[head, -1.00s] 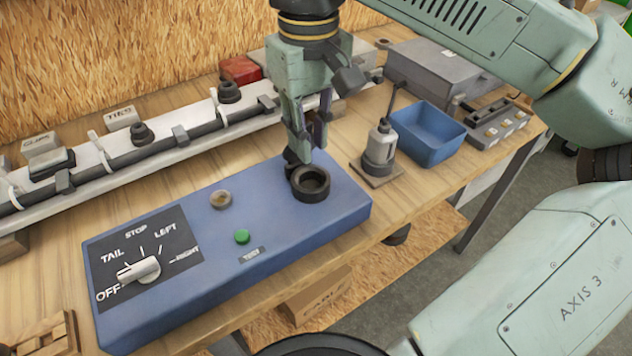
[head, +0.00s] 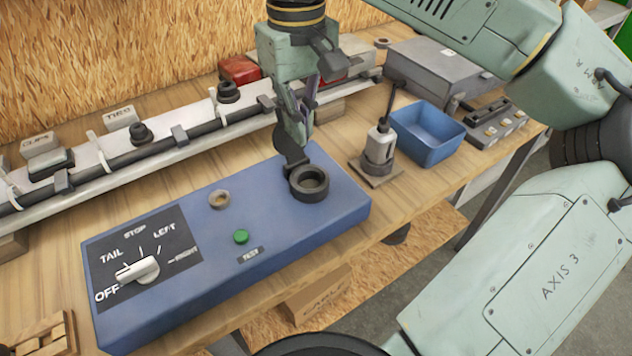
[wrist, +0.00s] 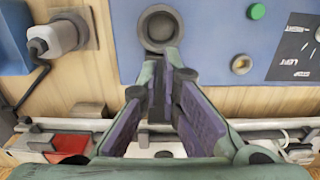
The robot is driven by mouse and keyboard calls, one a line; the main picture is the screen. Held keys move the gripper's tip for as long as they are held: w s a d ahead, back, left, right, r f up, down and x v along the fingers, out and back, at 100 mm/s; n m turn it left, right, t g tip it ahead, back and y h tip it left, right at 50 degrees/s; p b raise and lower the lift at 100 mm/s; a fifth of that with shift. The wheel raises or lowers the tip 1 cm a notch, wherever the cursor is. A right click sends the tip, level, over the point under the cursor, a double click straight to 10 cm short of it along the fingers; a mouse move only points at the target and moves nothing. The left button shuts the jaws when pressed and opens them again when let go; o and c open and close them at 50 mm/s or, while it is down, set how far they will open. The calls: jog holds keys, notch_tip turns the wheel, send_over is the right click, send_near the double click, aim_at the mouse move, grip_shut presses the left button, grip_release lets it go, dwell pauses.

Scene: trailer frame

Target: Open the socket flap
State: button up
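The round dark socket (head: 309,183) is on the right end of the blue test box (head: 205,255). Its ring and hollow face show uncovered in the wrist view (wrist: 160,28). The dark flap (head: 289,152) stands raised at the socket's back edge. My gripper (head: 298,146) is low behind the socket, with its fingertips close beside the flap. In the wrist view, my gripper (wrist: 163,62) has its purple-padded fingers apart, pointing toward the socket's back edge. Whether a finger touches the flap is hard to tell.
A green button (head: 241,236), a round fitting (head: 219,199) and a white rotary knob (head: 138,270) are on the box. A cable rail (head: 180,137) runs behind.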

jog(key=o, duration=0.3)
jog(key=shift+r, duration=2.55)
jog(key=shift+s+f, duration=0.1)
jog(key=shift+s, duration=0.05)
